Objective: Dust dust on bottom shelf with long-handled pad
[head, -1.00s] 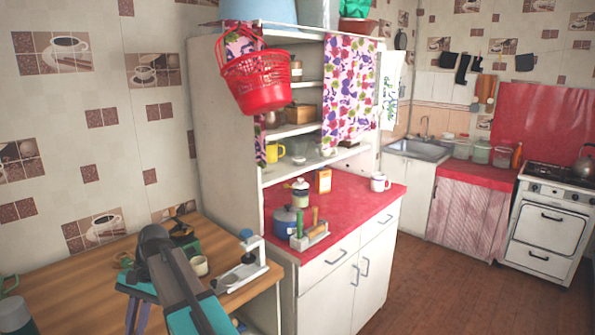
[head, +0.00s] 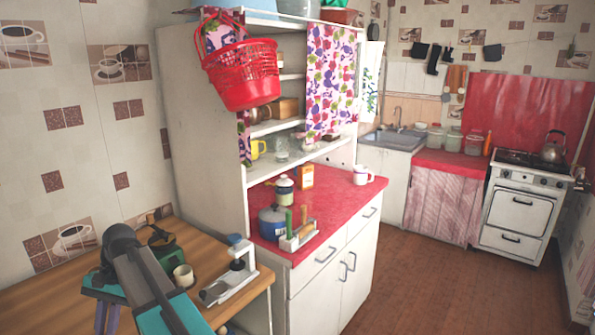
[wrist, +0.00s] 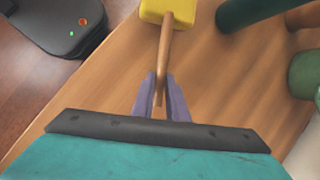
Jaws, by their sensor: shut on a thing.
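My gripper (wrist: 160,100) is shut on the wooden handle (wrist: 165,50) of the long-handled pad. Its yellow pad (wrist: 168,12) shows at the top of the wrist view, above the wooden table. In the head view my purple fingers (head: 106,317) are low at the left, mostly hidden behind my arm, and the pad is not visible there. The white cupboard's bottom shelf (head: 262,172) is right of my arm and apart from it, above the red counter. A yellow mug and a glass jar stand on it. I cannot make out any dust on it.
The wooden table (head: 50,297) holds a white clamp-like tool (head: 230,280) and a beige cup (head: 183,275). A blue pot (head: 272,222) and other items crowd the red counter (head: 335,200). A red basket (head: 245,78) hangs by the upper shelves. Brown floor (head: 440,285) at right is clear.

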